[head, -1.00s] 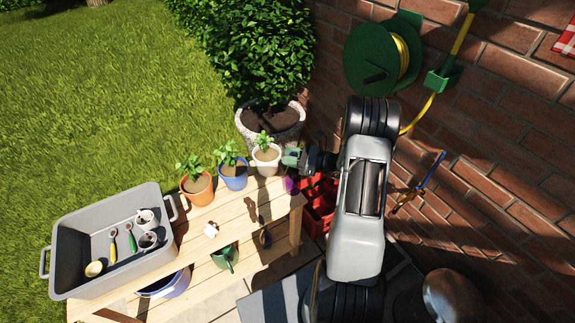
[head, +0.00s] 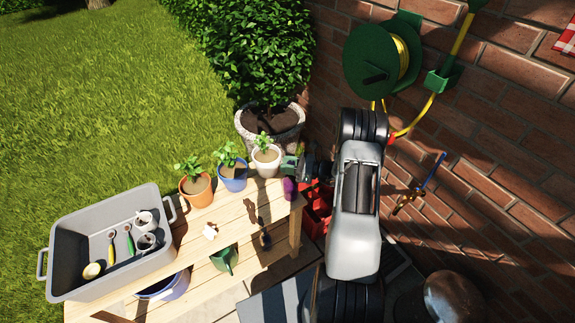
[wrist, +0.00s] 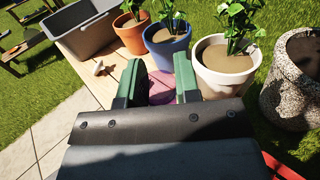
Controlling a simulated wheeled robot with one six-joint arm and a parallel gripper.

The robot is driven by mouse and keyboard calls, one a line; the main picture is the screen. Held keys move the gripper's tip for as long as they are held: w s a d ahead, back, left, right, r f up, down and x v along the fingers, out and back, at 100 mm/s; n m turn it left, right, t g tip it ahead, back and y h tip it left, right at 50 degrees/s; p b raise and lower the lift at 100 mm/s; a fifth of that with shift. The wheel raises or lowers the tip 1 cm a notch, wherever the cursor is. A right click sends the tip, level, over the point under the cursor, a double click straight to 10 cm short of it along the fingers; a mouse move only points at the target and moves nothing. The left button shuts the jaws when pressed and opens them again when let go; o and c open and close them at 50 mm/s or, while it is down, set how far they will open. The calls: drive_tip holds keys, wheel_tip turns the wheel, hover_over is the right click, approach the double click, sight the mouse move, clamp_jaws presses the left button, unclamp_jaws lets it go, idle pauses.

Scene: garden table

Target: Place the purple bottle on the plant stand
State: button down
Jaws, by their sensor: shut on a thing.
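The purple bottle (head: 289,188) shows in the head view at the right end of the wooden table, just below my gripper (head: 290,164). In the wrist view my gripper (wrist: 160,84) has its two green fingers apart, with a purple patch of the bottle (wrist: 162,92) between and beyond them. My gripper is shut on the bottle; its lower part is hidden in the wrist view. Whether the bottle touches the tabletop is unclear. I cannot make out a separate plant stand in either view.
Potted plants in white (head: 266,160), blue (head: 234,183) and orange (head: 198,197) pots line the table's back edge close to my gripper. A grey tub (head: 70,278) stands at left. A red crate (head: 318,203) is right of the table (head: 195,247). The brick wall is at right.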

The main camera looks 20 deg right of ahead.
drive_tip(key=c, duration=0.8)
unclamp_jaws()
drive_tip(key=shift+f, duration=0.1)
drive_tip(key=shift+c, duration=0.2)
drive_tip(key=shift+r, duration=0.25)
drive_tip(key=v, duration=1.1)
drive_tip(key=s+a+r+n+g+h, duration=0.1)
drive_tip(key=s+a+r+n+g, duration=0.1)
drive_tip(key=a+r+n+g, duration=0.3)
drive_tip(key=s+a+r+n+g+h, duration=0.1)
drive_tip(key=s+a+r+n+g, duration=0.15)
drive_tip(key=a+n+g, duration=0.35)
drive_tip(key=s+a+r+n+t+h, duration=0.3)
drive_tip(key=s+a+r+n+h, duration=0.4)
drive_tip(key=s+n+h, duration=0.3)
drive_tip(key=r+n+h, duration=0.1)
drive_tip(key=n+h, duration=0.1)
drive_tip(key=n, duration=0.2)
drive_tip(key=shift+a+r+n, duration=0.25)
drive_tip(key=shift+a+n, duration=0.05)
